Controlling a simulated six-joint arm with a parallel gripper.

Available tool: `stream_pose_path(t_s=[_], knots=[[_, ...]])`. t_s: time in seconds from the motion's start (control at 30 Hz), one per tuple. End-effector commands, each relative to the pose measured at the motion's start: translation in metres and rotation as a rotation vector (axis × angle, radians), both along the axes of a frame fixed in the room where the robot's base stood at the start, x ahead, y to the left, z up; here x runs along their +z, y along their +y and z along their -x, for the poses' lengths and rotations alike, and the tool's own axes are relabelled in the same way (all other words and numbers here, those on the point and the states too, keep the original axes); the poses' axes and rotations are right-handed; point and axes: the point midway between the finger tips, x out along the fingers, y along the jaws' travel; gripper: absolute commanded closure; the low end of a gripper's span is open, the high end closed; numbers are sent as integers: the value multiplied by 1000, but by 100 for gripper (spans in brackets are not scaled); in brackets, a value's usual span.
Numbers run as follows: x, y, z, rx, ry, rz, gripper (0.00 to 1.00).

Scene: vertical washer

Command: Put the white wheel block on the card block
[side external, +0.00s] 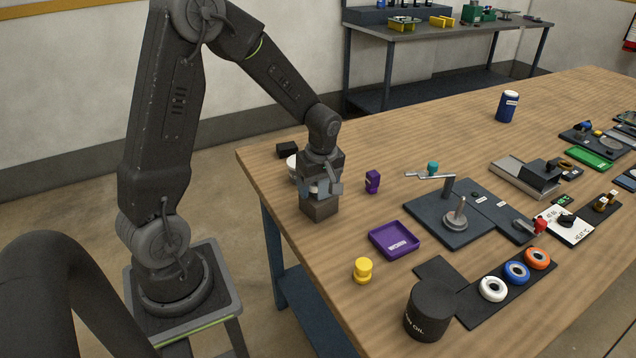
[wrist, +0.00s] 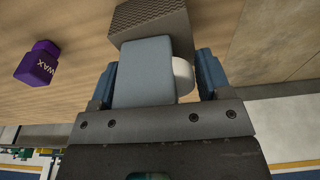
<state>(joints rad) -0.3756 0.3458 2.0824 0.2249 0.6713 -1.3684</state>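My gripper (side external: 320,187) points down over a grey block (side external: 319,208) near the table's left edge. In the wrist view, its blue fingers (wrist: 157,82) stand apart, with a blue-grey piece and part of a rounded white thing (wrist: 183,76) between them. I cannot tell whether they grip the white thing, or whether it is the white wheel block. The textured grey block (wrist: 150,20) lies just beyond the fingers; contact is unclear. I cannot tell if this is the card block. A white ring-shaped wheel (side external: 492,289) lies on a black strip at the front.
A purple wax block (side external: 372,182) stands right of my gripper. A purple tray (side external: 394,240), yellow piece (side external: 363,270) and dark oil can (side external: 432,311) are nearer the front. A white object (side external: 291,165) is partly hidden behind my gripper. The back middle table is mostly clear.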

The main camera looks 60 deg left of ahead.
Motion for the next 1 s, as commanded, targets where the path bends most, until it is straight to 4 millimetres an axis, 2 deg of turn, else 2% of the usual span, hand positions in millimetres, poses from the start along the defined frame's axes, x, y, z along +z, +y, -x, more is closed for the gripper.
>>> stream_pose_path(t_s=[0.03,0.17,0.43,0.53,0.67,1.0], knots=[[0,0,0,0,0,0,24],[0,0,0,0,0,0,12],[2,0,0,0,-1,0,11],[10,0,-1,0,-5,-2,11],[30,-4,-1,-1,-7,-3,11],[99,-14,-1,-1,-5,-2,11]])
